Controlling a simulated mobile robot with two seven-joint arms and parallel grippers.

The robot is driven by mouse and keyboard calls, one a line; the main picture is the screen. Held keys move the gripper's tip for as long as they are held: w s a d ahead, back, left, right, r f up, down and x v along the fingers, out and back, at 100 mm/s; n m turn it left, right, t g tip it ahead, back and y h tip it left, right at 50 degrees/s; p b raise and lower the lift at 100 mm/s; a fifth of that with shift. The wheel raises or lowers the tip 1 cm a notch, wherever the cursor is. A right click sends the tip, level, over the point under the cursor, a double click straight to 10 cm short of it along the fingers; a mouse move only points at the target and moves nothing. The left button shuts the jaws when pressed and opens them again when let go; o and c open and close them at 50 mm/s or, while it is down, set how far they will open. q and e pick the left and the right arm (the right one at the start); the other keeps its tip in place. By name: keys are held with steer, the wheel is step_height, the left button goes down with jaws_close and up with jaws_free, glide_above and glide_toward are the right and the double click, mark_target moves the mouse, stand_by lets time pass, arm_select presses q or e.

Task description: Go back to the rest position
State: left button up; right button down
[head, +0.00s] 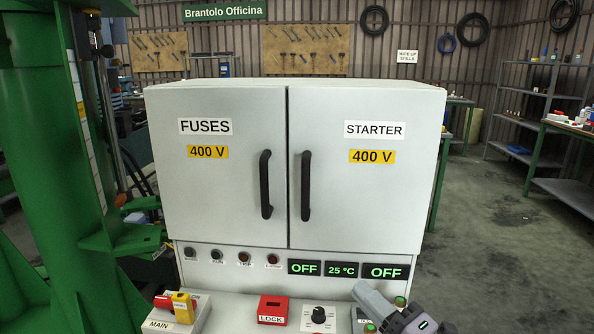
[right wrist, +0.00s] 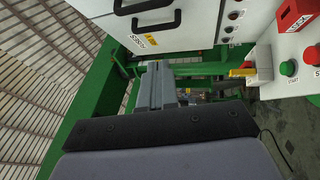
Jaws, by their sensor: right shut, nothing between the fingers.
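My right gripper (head: 363,289) is at the bottom right of the head view, in front of the control panel's right part. Its grey fingers are shut with nothing between them. They also show in the right wrist view (right wrist: 156,68), pointing toward the green frame below the cabinet. My left gripper is not in the head view. The grey electrical cabinet (head: 225,180) stands ahead with both doors, FUSES and STARTER, shut. The gripper is apart from the black door handles. It hides part of the panel's right end.
The panel has a red LOCK block (head: 272,303), a black knob (head: 319,314) and a red and yellow MAIN switch (head: 182,306). Displays read OFF, 25 °C and OFF. A green machine column (head: 40,130) stands close on the left. Open floor (head: 490,250) lies right of the cabinet.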

steer(key=s+d+f+m+g+h+p, duration=0.1)
steer(key=s+d+f+m+g+h, duration=0.2)
steer(key=s+f+m, duration=0.7)
steer(key=s+d+f+m+g+h, duration=0.3)
steer(key=s+d+f+m+h, duration=0.2)
steer(key=s+f+m, duration=0.6)
step_height(320, 180, down, 5)
steer(key=shift+d+f+m+g+h+p, duration=0.2)
steer(key=shift+d+m+g+h+p, duration=0.15)
steer(key=shift+m+h, duration=0.45)
